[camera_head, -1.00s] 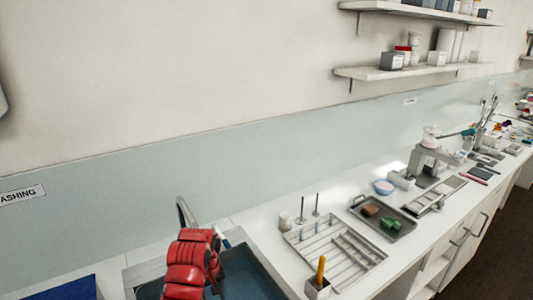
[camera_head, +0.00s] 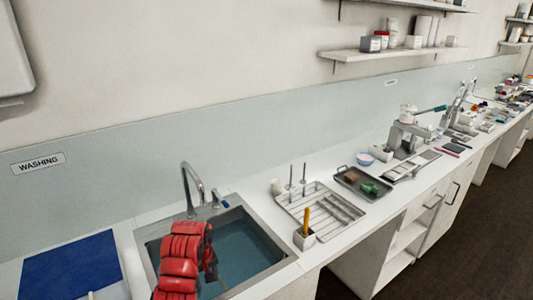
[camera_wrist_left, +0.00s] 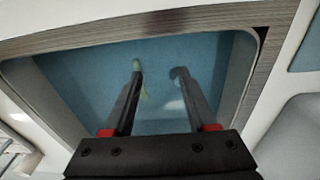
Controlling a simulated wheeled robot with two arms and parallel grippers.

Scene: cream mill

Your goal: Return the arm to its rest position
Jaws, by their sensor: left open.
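My left arm (camera_head: 180,262) with its red links comes in at the lower left of the head view, over the near left part of the sink. My left gripper (camera_head: 213,271) is small and dark there, partly hidden by the arm. In the left wrist view my left gripper (camera_wrist_left: 158,74) has its two dark fingers apart, with nothing held between them. The fingers point at the blue water in the sink (camera_wrist_left: 95,70). A thin pale yellowish shape shows beside one finger, too unclear to name. My right gripper is in neither view.
The sink's metal rim (camera_head: 270,235) surrounds the arm, with a tall faucet (camera_head: 190,185) behind it. A blue mat (camera_head: 72,266) lies left of the sink.

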